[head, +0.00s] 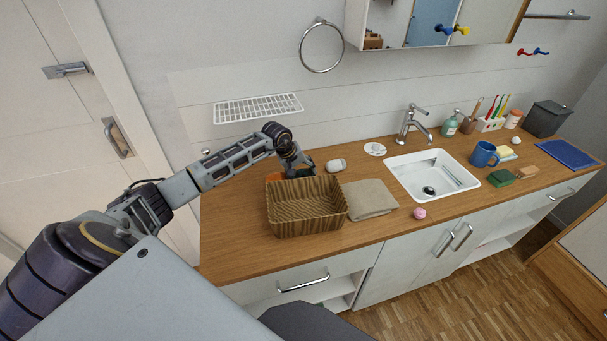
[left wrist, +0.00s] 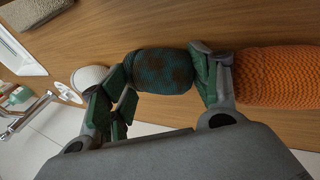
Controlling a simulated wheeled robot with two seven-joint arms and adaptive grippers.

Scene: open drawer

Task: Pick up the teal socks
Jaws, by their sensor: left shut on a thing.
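The teal socks (left wrist: 162,70), a rolled bundle with brown spots, lie between the green-padded fingers of my left gripper (left wrist: 160,82) in the left wrist view. The gripper is shut on them, one finger at each end. In the head view my left gripper (head: 297,172) is low over the wooden counter behind the wicker basket, and the socks are mostly hidden there. I cannot tell whether the socks touch the counter. My right gripper is not in view.
An orange knitted bundle (left wrist: 280,76) lies close beside one finger. A white rounded item (head: 336,165) is on the other side. The wicker basket (head: 306,222) stands in front, with a folded beige cloth (head: 370,198) next to it. The counter's left end (head: 228,230) is clear.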

